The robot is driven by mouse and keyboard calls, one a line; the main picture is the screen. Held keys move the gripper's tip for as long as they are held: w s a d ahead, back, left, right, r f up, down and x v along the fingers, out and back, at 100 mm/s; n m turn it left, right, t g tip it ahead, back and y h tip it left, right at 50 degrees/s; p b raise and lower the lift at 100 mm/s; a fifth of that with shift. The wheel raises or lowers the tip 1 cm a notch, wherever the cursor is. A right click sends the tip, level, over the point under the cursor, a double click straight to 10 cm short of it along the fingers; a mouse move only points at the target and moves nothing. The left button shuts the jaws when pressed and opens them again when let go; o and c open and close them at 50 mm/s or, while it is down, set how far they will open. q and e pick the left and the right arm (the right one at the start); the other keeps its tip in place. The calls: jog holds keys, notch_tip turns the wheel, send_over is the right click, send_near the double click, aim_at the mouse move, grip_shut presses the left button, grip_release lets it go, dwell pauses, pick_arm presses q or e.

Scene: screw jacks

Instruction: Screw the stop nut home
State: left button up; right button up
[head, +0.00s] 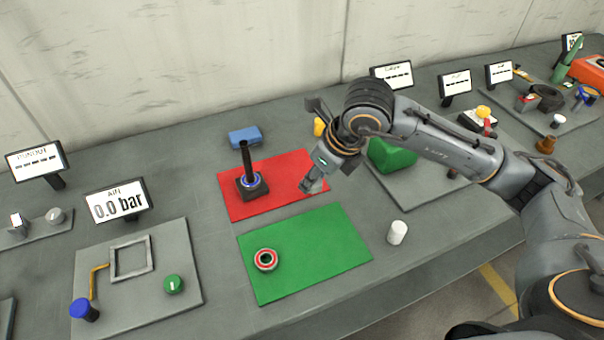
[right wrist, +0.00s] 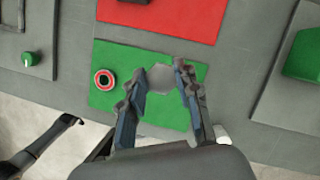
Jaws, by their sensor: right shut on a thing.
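The screw jack (head: 252,186) stands on the red mat (head: 285,170), a dark block with a blue ring and an upright black post. My right gripper (head: 314,186) is above the mats, to the right of the jack and apart from it. In the right wrist view, my right gripper (right wrist: 160,82) is shut on a grey six-sided nut (right wrist: 160,79), with the green mat (right wrist: 145,55) below. No nut shows on the jack's post. My left gripper is not in the head view; a dark arm part at the lower left of the wrist view is unclear.
A red-rimmed ring (head: 265,259) lies on the green mat. A white cylinder (head: 397,232) stands to its right. A blue block (head: 244,137) lies behind the red mat. A green block (head: 393,154) is beyond my right arm. A panel (head: 140,310) with an air display stands left.

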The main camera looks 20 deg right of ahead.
jog(key=shift+s+d+r, duration=0.1)
jog(key=shift+s+r, duration=0.1)
jog(key=shift+s, duration=0.25)
jog(key=shift+s+d+r, duration=0.1)
jog(key=shift+s+r, duration=0.1)
jog(key=shift+s, duration=0.25)
